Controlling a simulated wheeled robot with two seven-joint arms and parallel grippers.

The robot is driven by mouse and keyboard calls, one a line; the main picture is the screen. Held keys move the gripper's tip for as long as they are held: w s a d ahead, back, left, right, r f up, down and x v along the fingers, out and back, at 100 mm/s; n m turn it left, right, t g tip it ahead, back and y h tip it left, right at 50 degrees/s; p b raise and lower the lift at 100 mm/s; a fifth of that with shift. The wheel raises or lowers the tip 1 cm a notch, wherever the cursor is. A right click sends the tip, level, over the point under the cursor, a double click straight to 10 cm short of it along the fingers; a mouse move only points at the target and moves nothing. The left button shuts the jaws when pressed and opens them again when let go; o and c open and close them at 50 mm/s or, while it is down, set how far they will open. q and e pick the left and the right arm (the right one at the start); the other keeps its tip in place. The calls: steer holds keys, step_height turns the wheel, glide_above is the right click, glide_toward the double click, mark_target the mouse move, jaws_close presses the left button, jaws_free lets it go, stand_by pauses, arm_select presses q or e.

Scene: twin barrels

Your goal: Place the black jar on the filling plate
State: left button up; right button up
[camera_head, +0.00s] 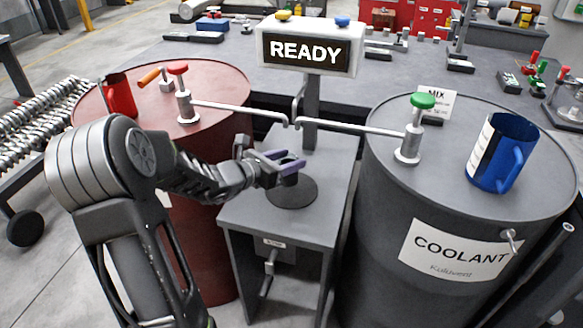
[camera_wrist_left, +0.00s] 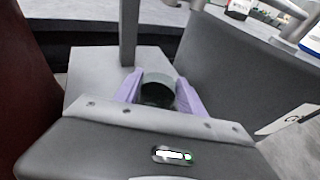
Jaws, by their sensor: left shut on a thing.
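My left gripper (camera_head: 286,168) comes in from the left over the small grey stand between the two barrels. Its purple fingers are shut on the black jar (camera_head: 290,159), which is mostly hidden by the fingers in the head view. In the left wrist view the dark round jar (camera_wrist_left: 158,92) sits upright between the purple fingers of the gripper (camera_wrist_left: 160,95). The filling plate (camera_head: 292,194), a dark round disc on the stand top, shows directly below the gripper. I cannot tell whether the jar touches the plate. My right gripper is not in view.
A red barrel (camera_head: 222,88) stands left with a red-knobbed tap (camera_head: 185,100) and red mug (camera_head: 120,97). A dark coolant barrel (camera_head: 385,205) stands right with a green-knobbed tap (camera_head: 410,140) and blue mug (camera_head: 500,152). Both spouts meet near a READY sign (camera_head: 308,52) on a post.

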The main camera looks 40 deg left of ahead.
arm_select(q)
steer(key=shift+w+d, duration=0.1)
steer(key=shift+w, duration=0.3)
steer(key=shift+w+f, duration=0.2)
steer(key=shift+f, duration=1.55)
steer(key=shift+f+b, duration=0.2)
steer(key=shift+b, duration=0.25)
steer(key=o, duration=1.4)
steer(key=shift+r, duration=0.1)
steer(key=shift+o, duration=0.2)
steer(key=shift+r, duration=0.1)
steer(key=p+v, duration=0.1)
steer(key=v, duration=1.1)
